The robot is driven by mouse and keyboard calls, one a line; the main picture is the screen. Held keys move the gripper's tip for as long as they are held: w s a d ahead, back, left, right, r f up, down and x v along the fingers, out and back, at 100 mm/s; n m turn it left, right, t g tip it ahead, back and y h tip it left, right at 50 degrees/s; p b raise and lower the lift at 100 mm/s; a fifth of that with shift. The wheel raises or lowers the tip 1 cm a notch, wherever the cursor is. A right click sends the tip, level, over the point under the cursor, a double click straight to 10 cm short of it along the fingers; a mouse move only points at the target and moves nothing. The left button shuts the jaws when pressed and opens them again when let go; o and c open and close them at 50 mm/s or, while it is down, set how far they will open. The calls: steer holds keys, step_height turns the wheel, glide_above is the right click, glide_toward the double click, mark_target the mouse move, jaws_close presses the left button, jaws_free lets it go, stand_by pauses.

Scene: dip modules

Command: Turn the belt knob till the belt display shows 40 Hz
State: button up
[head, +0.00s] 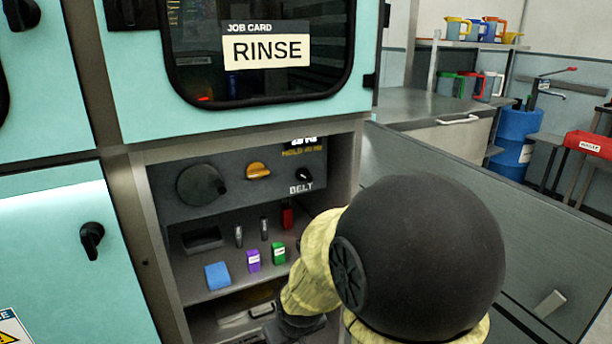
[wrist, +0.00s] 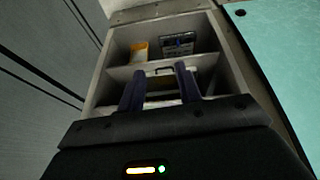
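The belt knob (head: 304,175) is a small black dial with a light mark, above the word BELT on the dark control panel in the recess. The belt display (head: 303,147) is above it. Its top line is cut off by the recess edge; the amber line below seems to read HOLD 40 Hz. My gripper (wrist: 159,80) shows two dark fingers standing apart with nothing between them in the wrist view. In the head view it is low in front of the recess, largely hidden by my arm, below and apart from the knob. I cannot make out the knob in the wrist view.
A large black dial (head: 201,185) and an orange knob (head: 258,170) share the panel. On the shelf below are a blue block (head: 217,275), a purple block (head: 253,260), a green block (head: 278,252) and a red item (head: 287,216). A grey bench stands right.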

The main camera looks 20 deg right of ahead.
steer(key=w+d+r+n+t+p, duration=0.25)
steer(key=w+d+r, duration=0.25)
steer(key=w, duration=0.3)
steer(key=w+d+r+n+t+p, duration=0.2)
steer(key=w+d+r+t+p, duration=0.2)
steer(key=w+d, duration=0.3)
steer(key=n+t+y+p, duration=0.1)
steer(key=n+t+p, duration=0.5)
steer(key=t, duration=0.1)
glide_toward(305, 178)
steer(key=s, duration=0.3)
steer(key=shift+w+d+m, duration=0.2)
steer(key=shift+m, duration=0.05)
steer(key=shift+w, duration=0.15)
steer(key=w, duration=1.1)
steer(key=shift+w+a, duration=0.25)
steer(key=shift+w, duration=0.15)
jaws_close()
